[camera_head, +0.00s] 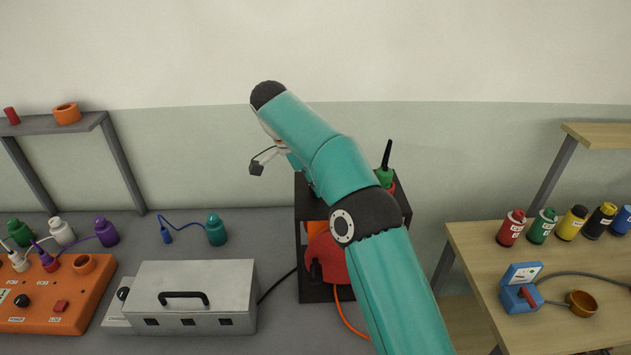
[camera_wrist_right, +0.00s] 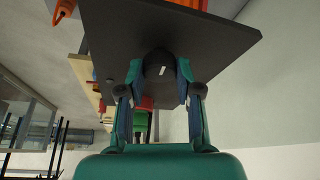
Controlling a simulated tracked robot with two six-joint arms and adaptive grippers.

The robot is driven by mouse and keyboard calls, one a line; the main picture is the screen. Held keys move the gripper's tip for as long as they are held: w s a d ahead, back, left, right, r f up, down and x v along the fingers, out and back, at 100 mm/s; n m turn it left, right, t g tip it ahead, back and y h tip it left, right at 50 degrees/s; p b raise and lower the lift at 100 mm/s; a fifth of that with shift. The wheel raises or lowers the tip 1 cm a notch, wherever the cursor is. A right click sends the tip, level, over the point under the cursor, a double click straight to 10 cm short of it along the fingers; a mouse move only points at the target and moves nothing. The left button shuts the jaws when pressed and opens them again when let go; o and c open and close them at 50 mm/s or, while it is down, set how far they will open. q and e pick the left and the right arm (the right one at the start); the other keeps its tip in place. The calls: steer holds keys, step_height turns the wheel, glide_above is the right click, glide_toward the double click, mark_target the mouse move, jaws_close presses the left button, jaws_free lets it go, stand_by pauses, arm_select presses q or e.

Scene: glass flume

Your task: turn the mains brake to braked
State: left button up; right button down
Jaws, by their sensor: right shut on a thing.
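My right gripper (camera_wrist_right: 160,76) is shut on a black round knob (camera_wrist_right: 158,62) with a white mark, on a dark panel (camera_wrist_right: 196,38). The knob looks like the mains brake, but no label is readable. One finger lies on each side of it. In the head view my right arm reaches to the upper left, and part of the right gripper (camera_head: 262,161) shows beside the black stand (camera_head: 306,188). The knob is hidden there behind the arm. My left gripper is not in view.
A red rounded housing (camera_head: 324,262) sits in the black stand, with an orange cable below. A grey metal case (camera_head: 194,297) and an orange socket box (camera_head: 62,297) stand left. A wooden table (camera_head: 475,262) at right holds several bottles and a blue box (camera_head: 521,290) with a red lever.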

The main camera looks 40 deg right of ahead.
steer(key=shift+d+m, duration=0.15)
steer(key=shift+m, duration=0.25)
steer(key=shift+s, duration=0.1)
steer(key=c, duration=0.8)
jaws_free()
